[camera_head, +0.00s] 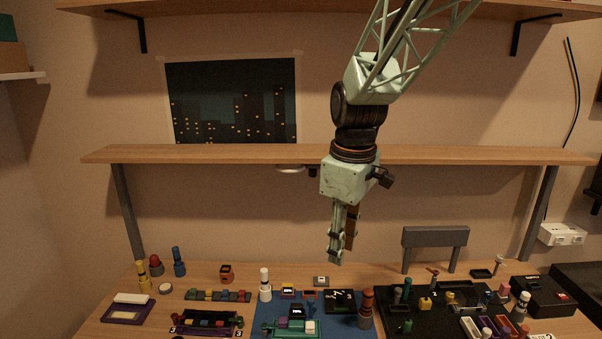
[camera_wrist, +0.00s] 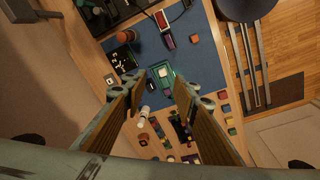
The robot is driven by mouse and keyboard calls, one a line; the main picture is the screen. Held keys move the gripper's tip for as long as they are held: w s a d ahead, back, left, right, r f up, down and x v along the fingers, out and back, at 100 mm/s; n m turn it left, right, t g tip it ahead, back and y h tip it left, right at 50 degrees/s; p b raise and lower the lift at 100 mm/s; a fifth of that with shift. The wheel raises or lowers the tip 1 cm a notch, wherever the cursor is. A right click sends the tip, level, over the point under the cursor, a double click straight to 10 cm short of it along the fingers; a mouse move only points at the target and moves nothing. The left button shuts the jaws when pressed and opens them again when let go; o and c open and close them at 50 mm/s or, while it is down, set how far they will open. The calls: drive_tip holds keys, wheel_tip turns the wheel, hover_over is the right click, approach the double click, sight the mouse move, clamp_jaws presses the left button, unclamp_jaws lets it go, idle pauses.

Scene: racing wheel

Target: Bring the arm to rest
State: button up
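My gripper (camera_head: 341,252) hangs from my pale green arm, pointing down in front of the wall shelf, above the workbench. In the wrist view, the two wood-toned fingers of my gripper (camera_wrist: 157,90) stand apart, with nothing held between them. Below and between them, the blue mat (camera_head: 262,310) shows small objects, including a green tray (camera_head: 275,332) with blocks on it. The mat also shows in the wrist view (camera_wrist: 197,68). The gripper is well clear of the bench and touches nothing that I can see.
A wooden shelf (camera_head: 230,154) spans the wall behind the arm. A black tray (camera_head: 398,322) with many small items lies at right, and a grey stand (camera_head: 436,238) rises behind it. White (camera_head: 265,287) and brown-orange (camera_head: 366,305) pegs stand upright. The air around the gripper is free.

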drive_tip(key=s+d+r+m+t, duration=0.1)
drive_tip(key=s+d+r+m, duration=0.3)
drive_tip(key=s, duration=0.5)
drive_tip(key=s+d+r+m, duration=0.2)
drive_tip(key=s+d+r, duration=0.3)
drive_tip(key=s, duration=0.5)
drive_tip(key=s+d+m+t, duration=0.1)
drive_tip(key=s+m, duration=0.4)
drive_tip(key=s, duration=1.2)
drive_tip(key=shift+s+d+t, duration=0.3)
drive_tip(key=shift+d, duration=0.4)
